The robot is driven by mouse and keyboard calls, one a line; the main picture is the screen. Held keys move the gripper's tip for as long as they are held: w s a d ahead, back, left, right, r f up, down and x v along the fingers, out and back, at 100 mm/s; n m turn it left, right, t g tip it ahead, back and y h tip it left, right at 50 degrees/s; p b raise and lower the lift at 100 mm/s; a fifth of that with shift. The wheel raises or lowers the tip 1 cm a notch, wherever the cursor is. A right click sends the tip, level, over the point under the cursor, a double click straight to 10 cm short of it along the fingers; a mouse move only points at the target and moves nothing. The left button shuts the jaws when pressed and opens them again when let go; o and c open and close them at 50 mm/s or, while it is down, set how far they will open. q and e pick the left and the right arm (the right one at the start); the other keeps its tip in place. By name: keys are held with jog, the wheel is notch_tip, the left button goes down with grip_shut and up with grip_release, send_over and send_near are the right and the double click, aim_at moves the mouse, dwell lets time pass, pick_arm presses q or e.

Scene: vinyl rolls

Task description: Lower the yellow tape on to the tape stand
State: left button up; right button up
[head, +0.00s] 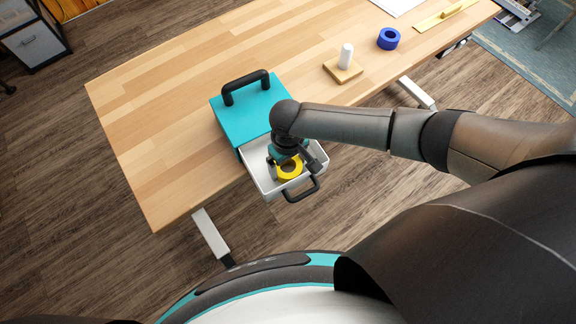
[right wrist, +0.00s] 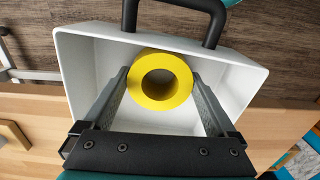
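The yellow tape (head: 281,173) lies inside the white drawer (head: 265,184) of the teal box; it also shows in the right wrist view (right wrist: 178,101), its hole facing the camera. My right gripper (head: 292,164) points down into the drawer. In the right wrist view its two fingers (right wrist: 160,78) stand open on either side of the tape, close to its rim; I see no firm grip. The tape stand, a wooden base with a white upright post (head: 346,55), stands empty on the table. My left gripper is not in view.
The teal box (head: 243,110) with a black top handle sits at the table's front edge, its drawer pulled out past the edge. A blue tape (head: 389,39) lies beyond the stand. A yellow ruler-like piece (head: 440,17) lies farther right. The table's left part (head: 150,120) is clear.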

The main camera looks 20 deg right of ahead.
jog(key=c, duration=0.8)
jog(key=shift+o, duration=0.2)
notch_tip(320, 180, up, 20)
jog(key=p, duration=0.4)
jog(key=o, duration=0.9)
jog(key=shift+c, duration=0.2)
grip_shut()
